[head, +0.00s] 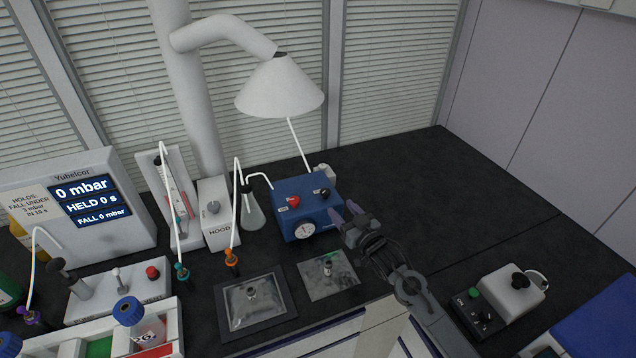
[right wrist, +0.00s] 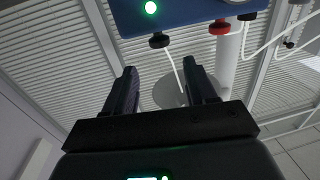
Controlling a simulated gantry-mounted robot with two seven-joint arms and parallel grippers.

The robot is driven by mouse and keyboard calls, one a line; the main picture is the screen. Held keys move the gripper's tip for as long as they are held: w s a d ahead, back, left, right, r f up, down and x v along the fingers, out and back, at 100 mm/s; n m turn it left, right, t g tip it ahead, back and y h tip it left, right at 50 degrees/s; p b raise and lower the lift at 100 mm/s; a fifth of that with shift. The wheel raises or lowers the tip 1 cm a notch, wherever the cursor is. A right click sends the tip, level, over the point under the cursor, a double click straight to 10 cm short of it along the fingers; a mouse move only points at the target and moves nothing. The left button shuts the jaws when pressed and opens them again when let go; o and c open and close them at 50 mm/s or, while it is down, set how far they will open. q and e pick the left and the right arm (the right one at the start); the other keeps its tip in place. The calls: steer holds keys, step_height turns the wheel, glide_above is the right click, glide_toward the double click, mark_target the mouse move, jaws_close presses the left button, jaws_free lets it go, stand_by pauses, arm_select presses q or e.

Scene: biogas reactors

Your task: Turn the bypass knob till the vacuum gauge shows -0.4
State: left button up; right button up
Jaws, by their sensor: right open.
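The blue pump box (head: 311,216) stands on the dark bench, with a round white vacuum gauge (head: 304,231) low on its front. The gauge is too small to read. A red knob (head: 293,201) and a black knob (head: 324,193) sit on top; their labels are too small to tell which is the bypass. My right gripper (head: 354,214) is open and empty, just right of the box and apart from both knobs. In the right wrist view the black knob (right wrist: 159,41) shows beyond the open fingers (right wrist: 160,80), with the red knob (right wrist: 219,28) to its right. My left gripper is out of view.
A conical flask (head: 252,208) with tubing and a hood box (head: 217,212) stand left of the pump. A white lamp-like cone (head: 281,88) hangs above. A display (head: 75,205) reads 0 mbar. A small control box (head: 510,293) is at the right.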

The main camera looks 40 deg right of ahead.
mark_target(328, 194)
steer(key=w, duration=0.5)
steer(key=w+d+b, duration=0.1)
steer(key=w, duration=0.2)
steer(key=shift+w, duration=0.25)
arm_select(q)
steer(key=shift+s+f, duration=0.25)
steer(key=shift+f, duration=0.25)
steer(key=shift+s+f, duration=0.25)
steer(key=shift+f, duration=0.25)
arm_select(e)
steer(key=shift+w, duration=0.9)
